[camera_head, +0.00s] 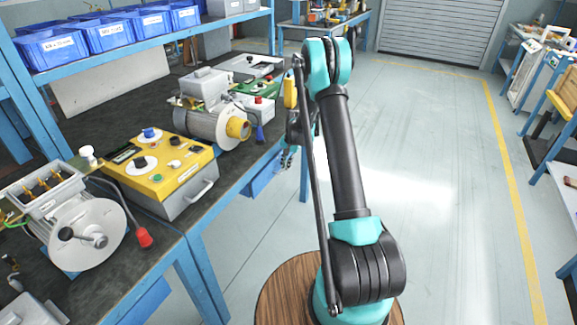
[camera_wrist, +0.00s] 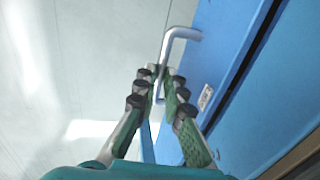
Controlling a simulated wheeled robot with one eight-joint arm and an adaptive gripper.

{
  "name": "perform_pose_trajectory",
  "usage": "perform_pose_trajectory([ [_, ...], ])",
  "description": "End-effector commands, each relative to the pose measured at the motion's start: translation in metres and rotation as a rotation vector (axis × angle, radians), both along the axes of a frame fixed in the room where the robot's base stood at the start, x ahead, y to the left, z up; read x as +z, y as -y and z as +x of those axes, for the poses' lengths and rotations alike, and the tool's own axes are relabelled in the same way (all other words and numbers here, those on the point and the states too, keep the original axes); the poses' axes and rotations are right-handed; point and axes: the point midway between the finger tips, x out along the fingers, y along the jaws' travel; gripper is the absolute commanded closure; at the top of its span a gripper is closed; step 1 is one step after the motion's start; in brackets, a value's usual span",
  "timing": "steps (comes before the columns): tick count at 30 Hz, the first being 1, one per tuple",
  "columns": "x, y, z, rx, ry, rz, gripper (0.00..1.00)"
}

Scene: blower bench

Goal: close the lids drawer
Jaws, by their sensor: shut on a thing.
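My gripper (camera_wrist: 166,84) is shut on a silver bar handle (camera_wrist: 180,34) on a blue drawer front (camera_wrist: 215,55). The fingers lie on both sides of the handle, and the handle's bent upper end shows beyond them. A small label (camera_wrist: 206,97) sits on the front beside the handle, too small to read. In the head view my gripper (camera_head: 288,153) is low beside the bench edge, partly hidden by my arm. A blue drawer (camera_head: 262,176) hangs under the bench top next to it. I cannot tell how far the drawer stands out.
The bench top (camera_head: 225,178) carries a yellow control box (camera_head: 160,160), motor units (camera_head: 210,112) and a blower (camera_head: 85,232). Blue bins (camera_head: 95,35) stand on the shelf above. The grey floor (camera_head: 430,160) to the right of the bench is clear.

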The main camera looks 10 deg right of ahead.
Motion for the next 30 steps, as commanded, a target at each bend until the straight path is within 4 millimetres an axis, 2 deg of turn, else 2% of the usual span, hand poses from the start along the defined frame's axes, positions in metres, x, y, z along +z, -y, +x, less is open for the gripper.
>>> perform_pose_trajectory([
  [3,0.000,-0.012,0.009,0.002,0.001,0.001,1.00],
  [10,0.000,-0.013,0.010,0.001,0.003,0.003,1.00],
  [11,0.000,-0.013,0.010,0.001,0.003,0.003,0.88],
  [15,0.000,-0.013,0.010,0.001,0.003,0.003,0.71],
  [16,0.000,-0.013,0.009,0.001,0.003,0.002,0.69],
  [25,0.001,-0.012,0.008,0.001,0.001,0.001,0.69],
  [30,0.016,-0.009,0.007,0.000,0.001,0.001,0.69],
])
